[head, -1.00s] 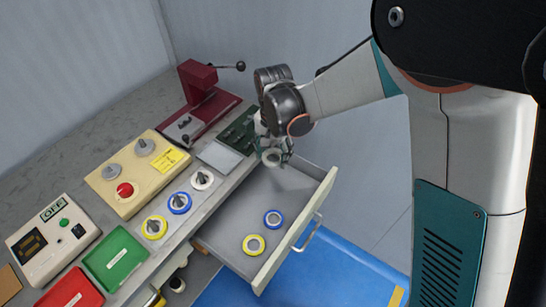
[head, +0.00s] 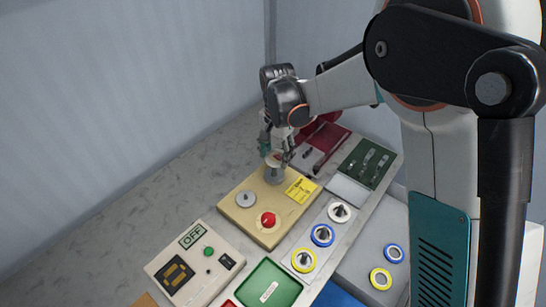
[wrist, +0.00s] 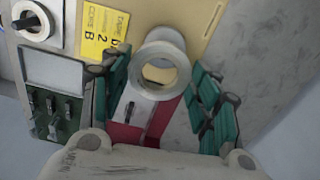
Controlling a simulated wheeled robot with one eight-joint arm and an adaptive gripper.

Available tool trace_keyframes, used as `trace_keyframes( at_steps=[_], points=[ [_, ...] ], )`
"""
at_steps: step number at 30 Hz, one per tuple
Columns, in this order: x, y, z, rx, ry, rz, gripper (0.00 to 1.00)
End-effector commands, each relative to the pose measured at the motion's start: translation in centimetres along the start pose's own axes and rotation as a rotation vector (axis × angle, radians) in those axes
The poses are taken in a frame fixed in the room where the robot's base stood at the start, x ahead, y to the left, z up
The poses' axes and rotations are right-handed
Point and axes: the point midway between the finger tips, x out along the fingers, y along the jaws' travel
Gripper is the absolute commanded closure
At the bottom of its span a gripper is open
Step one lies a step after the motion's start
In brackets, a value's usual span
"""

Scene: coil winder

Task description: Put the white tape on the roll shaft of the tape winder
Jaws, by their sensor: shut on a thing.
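My gripper (head: 276,152) is shut on the white tape (head: 274,158), a small white ring. It holds it over the back post (head: 275,177) of the beige tape winder (head: 235,213). In the head view the ring appears at or just above the post's top; I cannot tell whether they touch. In the wrist view the white tape (wrist: 156,93) sits between the green fingers (wrist: 160,95), with beige surface visible through its hole. The winder also has a second grey post (head: 246,199), a red button (head: 268,219) and a yellow label (head: 301,190).
Yellow, blue and white rings (head: 340,212) sit on holders in front of the winder. A dark red press (head: 325,137) and green tool board (head: 367,164) stand right. The open drawer (head: 365,268) holds a blue and a yellow ring. A control box (head: 194,265) stands left.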

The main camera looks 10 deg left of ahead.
Motion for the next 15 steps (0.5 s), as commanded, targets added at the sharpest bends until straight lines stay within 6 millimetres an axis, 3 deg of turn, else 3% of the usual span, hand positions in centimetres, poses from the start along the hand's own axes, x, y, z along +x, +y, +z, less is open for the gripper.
trace_keyframes(
  at_steps=[7, 15],
  points=[
    [0.5, 0.0, -0.2, 0.005, 0.0, 0.0, 0.62],
    [2.6, 0.0, -0.2, 0.004, 0.0, 0.0, 0.62]
  ],
)
